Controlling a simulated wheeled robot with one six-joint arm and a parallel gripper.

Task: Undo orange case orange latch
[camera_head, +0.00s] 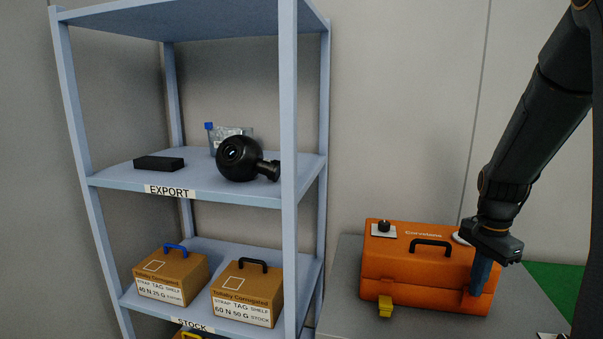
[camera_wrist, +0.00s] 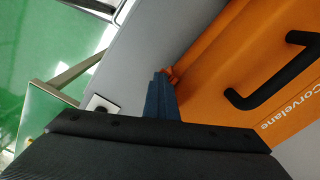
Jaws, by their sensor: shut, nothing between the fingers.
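The orange case (camera_head: 408,268) stands closed on a grey table, its black handle (camera_head: 432,243) on top. It also fills the right of the wrist view (camera_wrist: 232,75). My gripper (camera_head: 477,290) points down at the case's front right, its blue fingers shut and empty. In the wrist view the fingertips (camera_wrist: 160,76) are close beside a small orange part, likely the orange latch (camera_wrist: 171,74); I cannot tell if they touch. The fingers mostly hide this latch in the head view. A yellow latch (camera_head: 385,305) juts out at the case's front left.
A black knob on a white plate (camera_head: 383,229) sits on the case's top left. A blue-grey shelf (camera_head: 287,150) with boxes and a black round device (camera_head: 240,158) stands left. The grey table (camera_head: 345,270) has bare room around the case. Green floor (camera_head: 558,283) lies right.

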